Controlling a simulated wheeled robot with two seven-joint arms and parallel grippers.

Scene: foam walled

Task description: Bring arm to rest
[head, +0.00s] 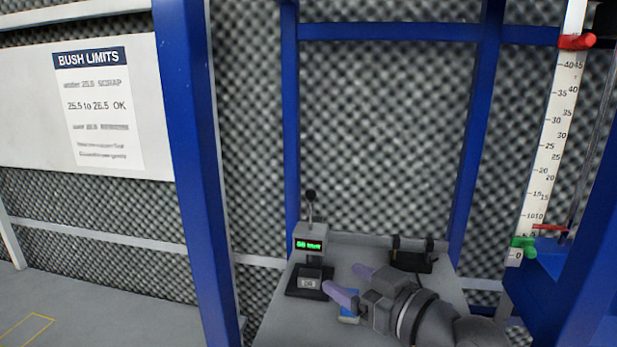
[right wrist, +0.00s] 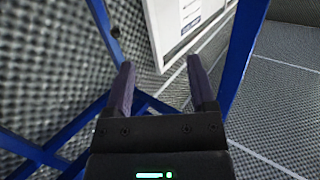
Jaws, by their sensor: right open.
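My right gripper (head: 350,283) is in the lower middle of the head view, over the grey bench, with its purple-grey fingers pointing left. The fingers are spread apart. In the right wrist view the two dark fingers (right wrist: 163,90) stand apart with nothing between them. My left gripper is not in view.
A gauge with a green display (head: 311,245) stands on the grey bench (head: 275,322). A blue item (head: 349,307) lies beneath my fingers. A black stand (head: 412,260) is at the back. Blue posts (head: 203,190) frame the bench; a vertical scale (head: 548,150) stands right.

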